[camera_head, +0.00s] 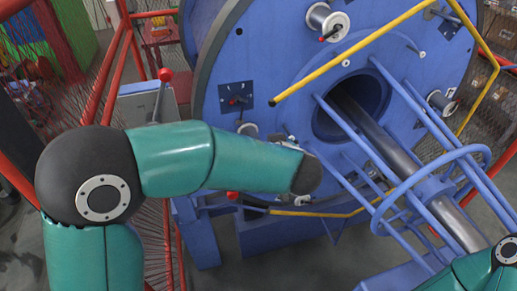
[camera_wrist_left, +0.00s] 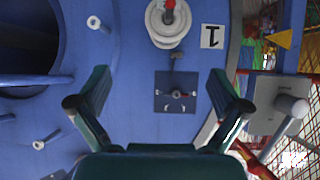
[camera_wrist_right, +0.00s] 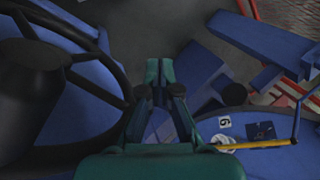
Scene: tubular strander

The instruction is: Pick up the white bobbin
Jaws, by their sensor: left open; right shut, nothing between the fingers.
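A white bobbin (camera_wrist_left: 168,24) with a red-tipped pin is mounted on the blue disc at the top of the left wrist view, beside an upside-down "1" label. My left gripper (camera_wrist_left: 160,78) is open and empty, with the bobbin beyond its fingertips, roughly centred between them. In the head view my left forearm reaches across the disc and its gripper is hidden. Other white bobbins sit on the disc at the top (camera_head: 328,20) and right (camera_head: 440,101). My right gripper (camera_wrist_right: 158,75) is shut and empty, away from the disc's front; a partly seen white bobbin (camera_wrist_right: 224,143) is beside a "6" label.
A blue disc (camera_head: 290,60) fills the middle, with a steel shaft (camera_head: 385,145) and blue rods projecting from it. A yellow bent bar (camera_head: 350,55) crosses its front. Red fence posts (camera_head: 105,75) and a grey box with a red-knobbed lever (camera_head: 164,78) stand left.

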